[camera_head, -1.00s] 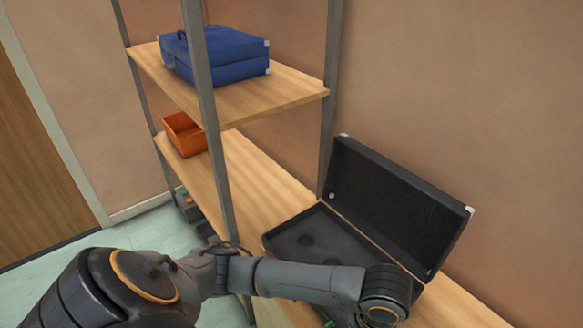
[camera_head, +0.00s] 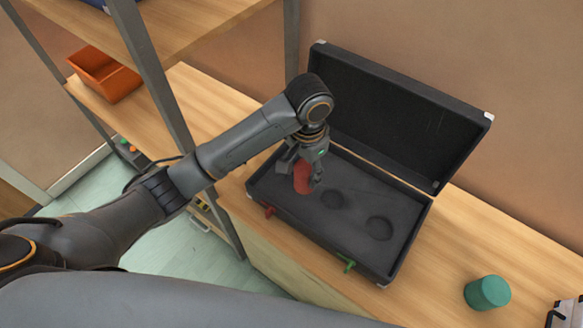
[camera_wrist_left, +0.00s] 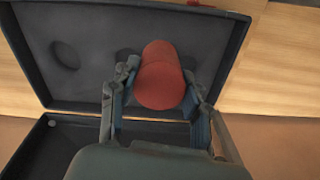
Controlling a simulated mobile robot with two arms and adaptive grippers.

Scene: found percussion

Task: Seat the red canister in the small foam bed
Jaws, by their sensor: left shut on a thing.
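The red canister (camera_head: 303,178) is between the fingers of my left gripper (camera_head: 304,172), which is shut on it over the left part of the open black case (camera_head: 318,222). In the left wrist view the canister (camera_wrist_left: 161,78) sits between both fingertips (camera_wrist_left: 160,85), over the grey foam. Two round foam beds show in the head view, a smaller one (camera_head: 333,199) just right of the canister and a larger one (camera_head: 379,228) farther right. Any bed under the canister is hidden. I cannot tell whether the canister touches the foam. My right gripper is not in view.
The case lid (camera_head: 400,120) stands open at the back. A red latch (camera_head: 269,211) and a green latch (camera_head: 347,263) are on the case front. A green canister (camera_head: 487,292) stands on the bench to the right. An orange bin (camera_head: 105,75) sits on the shelf at left.

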